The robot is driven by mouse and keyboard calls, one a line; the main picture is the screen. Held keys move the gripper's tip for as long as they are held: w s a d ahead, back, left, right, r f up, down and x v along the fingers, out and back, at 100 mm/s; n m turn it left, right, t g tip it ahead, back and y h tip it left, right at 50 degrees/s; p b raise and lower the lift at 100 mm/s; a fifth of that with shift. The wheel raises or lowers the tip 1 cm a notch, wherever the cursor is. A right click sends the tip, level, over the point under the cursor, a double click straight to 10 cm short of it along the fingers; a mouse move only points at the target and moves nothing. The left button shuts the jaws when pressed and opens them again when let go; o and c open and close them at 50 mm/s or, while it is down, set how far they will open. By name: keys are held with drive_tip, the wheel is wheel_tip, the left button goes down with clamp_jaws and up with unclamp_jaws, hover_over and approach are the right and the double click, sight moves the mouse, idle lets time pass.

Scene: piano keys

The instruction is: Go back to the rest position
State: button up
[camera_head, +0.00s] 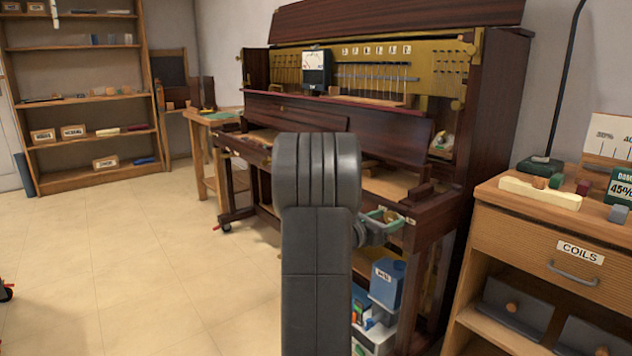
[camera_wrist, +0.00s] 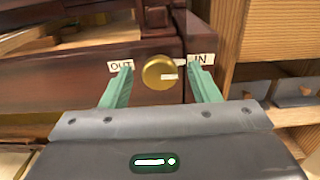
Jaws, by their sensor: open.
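My gripper (camera_wrist: 160,64) is open in the wrist view, its two green fingers apart and nothing held between them. A round brass knob (camera_wrist: 157,72) on the dark wooden piano front shows between the fingertips, with a gap on each side. An OUT label (camera_wrist: 121,65) is left of the knob and an IN label (camera_wrist: 201,59) is right of it. In the head view, my grey arm covers the middle of the picture.
A wooden cabinet (camera_head: 540,235) labelled COILS stands close on the right, with blocks on top. Below the piano are a blue container (camera_head: 387,284) and a bin. A shelf unit (camera_head: 80,75) stands at the back left.

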drive_tip(key=p+v, duration=0.3)
drive_tip(key=v, duration=1)
drive_tip(key=b+x, duration=0.3)
drive_tip(key=x, duration=1)
drive_tip(key=shift+d, duration=0.1)
drive_tip(key=shift+w, duration=0.1)
drive_tip(key=n, duration=1.5)
drive_tip(key=shift+r, duration=0.1)
drive_tip(key=shift+r+n+p, duration=0.1)
drive_tip(key=shift+n+p, duration=0.8)
drive_tip(key=shift+n, duration=0.3)
drive_tip(key=n+p, duration=0.3)
drive_tip(key=shift+n+p, duration=0.55)
drive_tip(key=shift+n, duration=0.05)
drive_tip(key=shift+f, duration=0.2)
drive_tip(key=shift+r, duration=0.15)
